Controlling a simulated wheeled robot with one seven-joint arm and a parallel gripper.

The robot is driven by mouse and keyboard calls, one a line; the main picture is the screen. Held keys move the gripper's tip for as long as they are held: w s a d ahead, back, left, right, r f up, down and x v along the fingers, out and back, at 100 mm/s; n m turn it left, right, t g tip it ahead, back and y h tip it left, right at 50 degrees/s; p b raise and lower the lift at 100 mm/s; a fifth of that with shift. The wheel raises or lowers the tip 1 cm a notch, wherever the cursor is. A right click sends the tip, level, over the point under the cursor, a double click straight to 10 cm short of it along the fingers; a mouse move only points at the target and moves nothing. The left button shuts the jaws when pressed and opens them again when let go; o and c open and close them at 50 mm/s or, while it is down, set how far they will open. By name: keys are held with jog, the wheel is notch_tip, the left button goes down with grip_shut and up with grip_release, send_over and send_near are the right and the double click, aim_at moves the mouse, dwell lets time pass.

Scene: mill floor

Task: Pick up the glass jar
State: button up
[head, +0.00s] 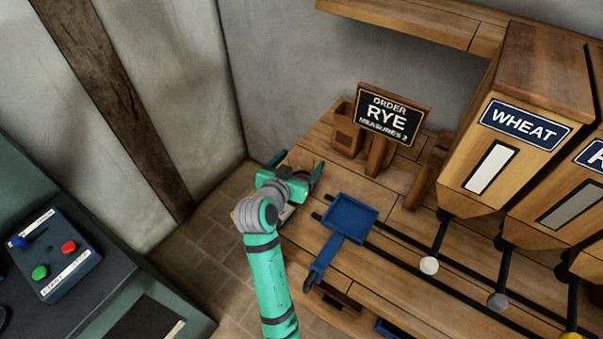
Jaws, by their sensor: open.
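I cannot make out a glass jar in the head view; my gripper and wrist cover part of the bench's left end. My gripper (297,164) is open, over the left end of the wooden bench (338,272), with its two fingers spread apart. I see nothing held between the fingers, though the space there is small and dark.
A blue tray with a handle (349,218) sits on dark rails right of my gripper. An order sign reading RYE, measures 2 (391,116), stands behind. A WHEAT hopper (515,125) and other hoppers rise at right. A control box (50,257) is at left.

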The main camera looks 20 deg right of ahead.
aim_at(306, 155)
jog(key=x, duration=0.4)
jog(key=shift+w+d, duration=0.15)
jog(key=shift+d, duration=0.05)
jog(key=c, duration=1.3)
jog(key=shift+r, duration=0.2)
